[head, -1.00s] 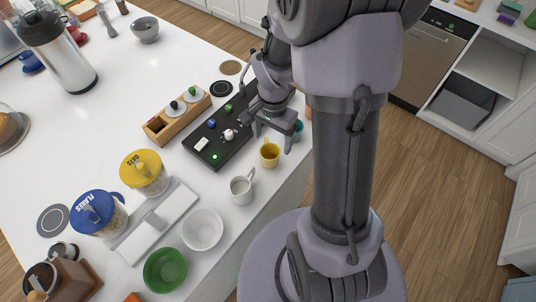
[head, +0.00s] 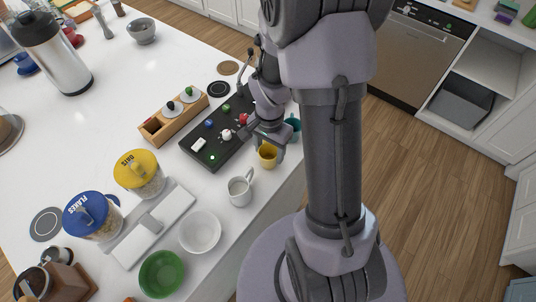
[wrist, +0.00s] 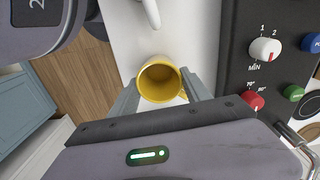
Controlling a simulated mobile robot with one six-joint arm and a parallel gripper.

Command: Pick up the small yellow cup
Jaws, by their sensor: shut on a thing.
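The small yellow cup (head: 267,155) stands upright near the counter's right edge in the head view. In the wrist view I look down into the yellow cup (wrist: 159,81), which sits between my two fingers. My gripper (head: 268,146) is over the cup in the head view, with the fingers reaching down around it. In the wrist view my gripper (wrist: 160,92) has one finger on each side of the cup, shut on it. The cup's handle shows at its lower right there. I cannot tell whether its base touches the counter.
A black control panel (head: 212,155) with knobs lies close to the left of the cup. A white mug (head: 240,189) stands nearer the camera, and a teal cup (head: 293,124) stands just beyond. The counter edge is close on the right.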

